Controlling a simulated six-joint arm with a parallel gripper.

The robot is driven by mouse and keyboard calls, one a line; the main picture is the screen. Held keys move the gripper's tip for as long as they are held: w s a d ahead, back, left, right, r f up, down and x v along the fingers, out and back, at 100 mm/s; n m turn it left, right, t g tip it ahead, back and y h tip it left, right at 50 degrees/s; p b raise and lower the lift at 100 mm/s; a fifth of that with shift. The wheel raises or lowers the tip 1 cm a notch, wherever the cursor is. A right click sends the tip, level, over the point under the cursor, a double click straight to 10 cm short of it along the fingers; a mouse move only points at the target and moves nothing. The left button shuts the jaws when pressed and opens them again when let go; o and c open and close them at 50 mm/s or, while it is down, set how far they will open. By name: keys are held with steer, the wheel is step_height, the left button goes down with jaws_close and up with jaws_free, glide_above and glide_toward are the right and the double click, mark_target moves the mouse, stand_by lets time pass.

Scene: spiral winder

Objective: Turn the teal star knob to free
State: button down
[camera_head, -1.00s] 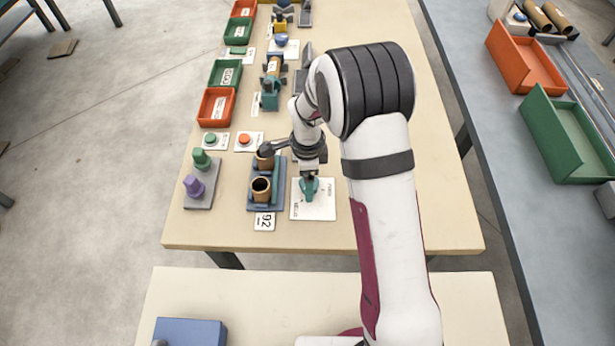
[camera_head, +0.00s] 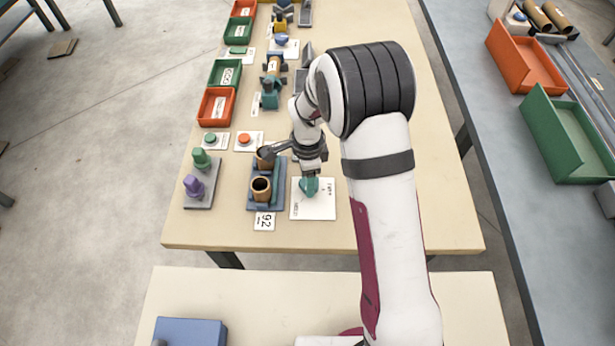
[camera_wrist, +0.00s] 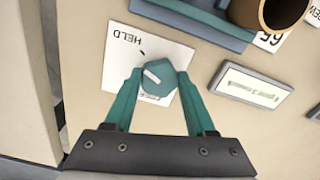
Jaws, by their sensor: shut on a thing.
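The teal star knob (camera_wrist: 158,80) sits on a white plate (camera_wrist: 172,47) between my teal gripper fingers in the wrist view. My gripper (camera_wrist: 158,77) is shut on it from both sides. A white pointer line on the knob slants toward the upper left. The word HELD is readable on the plate above and left of the knob. Another label lies just below the knob, mostly hidden. In the head view, my gripper (camera_head: 310,186) is over the back part of the plate (camera_head: 314,209), and its fingers and the knob blend together.
A blue fixture (camera_head: 279,190) with brown tubes (camera_head: 261,189) stands close left of the plate. A grey base with purple and green pegs (camera_head: 193,186) is farther left. Button plates and trays lie behind. The table is bare right of the plate.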

steer(key=n, duration=0.6)
steer(key=shift+s, duration=0.1)
steer(key=n, duration=0.5)
steer(key=shift+d+n, duration=0.15)
steer(key=shift+n, duration=0.25)
steer(key=n, duration=0.5)
steer(key=shift+d, duration=0.1)
steer(key=n, duration=0.5)
steer(key=shift+n, duration=0.5)
steer(key=shift+c, duration=1.1)
jaws_free()
steer(key=shift+d, duration=0.1)
step_height(320, 180, up, 16)
